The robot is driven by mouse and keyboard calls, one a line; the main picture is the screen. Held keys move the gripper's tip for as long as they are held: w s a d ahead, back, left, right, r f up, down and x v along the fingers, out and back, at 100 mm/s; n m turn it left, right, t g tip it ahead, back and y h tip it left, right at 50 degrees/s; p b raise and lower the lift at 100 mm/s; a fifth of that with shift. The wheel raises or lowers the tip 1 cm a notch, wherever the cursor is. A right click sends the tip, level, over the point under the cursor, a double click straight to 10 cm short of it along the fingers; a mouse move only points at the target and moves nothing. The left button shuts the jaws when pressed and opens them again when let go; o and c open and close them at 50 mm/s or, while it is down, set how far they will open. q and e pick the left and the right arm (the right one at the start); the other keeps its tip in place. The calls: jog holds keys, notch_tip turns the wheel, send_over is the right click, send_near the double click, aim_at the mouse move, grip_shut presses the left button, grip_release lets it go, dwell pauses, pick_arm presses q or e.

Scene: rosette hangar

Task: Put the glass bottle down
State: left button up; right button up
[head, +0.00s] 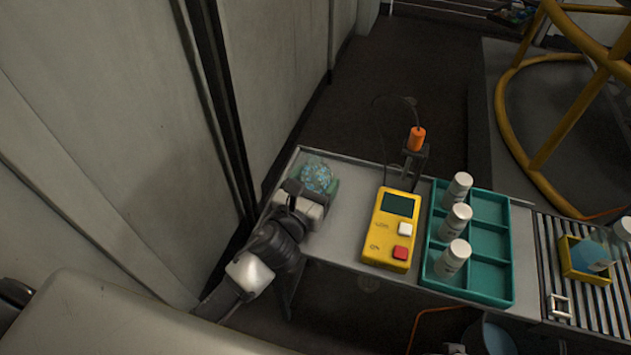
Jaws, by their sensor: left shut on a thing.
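My left gripper (306,190) is over the left end of the grey bench, shut on a glassy blue-green thing that looks like the glass bottle (318,177). The bottle shows just beyond the fingers, with a speckled, glittering surface. The gripper hides its near side. I cannot tell whether its base touches the bench top (345,215). My right gripper is not in view.
Right of the bottle are a yellow box (391,228) with buttons, an orange-handled tool (416,139) in a stand, and a teal tray (488,273) with three white bottles (455,222). A roller conveyor (558,275) holds a yellow bin (577,272). A wall (270,80) stands left.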

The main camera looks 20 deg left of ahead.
pick_arm(q)
jog(key=shift+f, duration=0.1)
jog(key=o, duration=1.1)
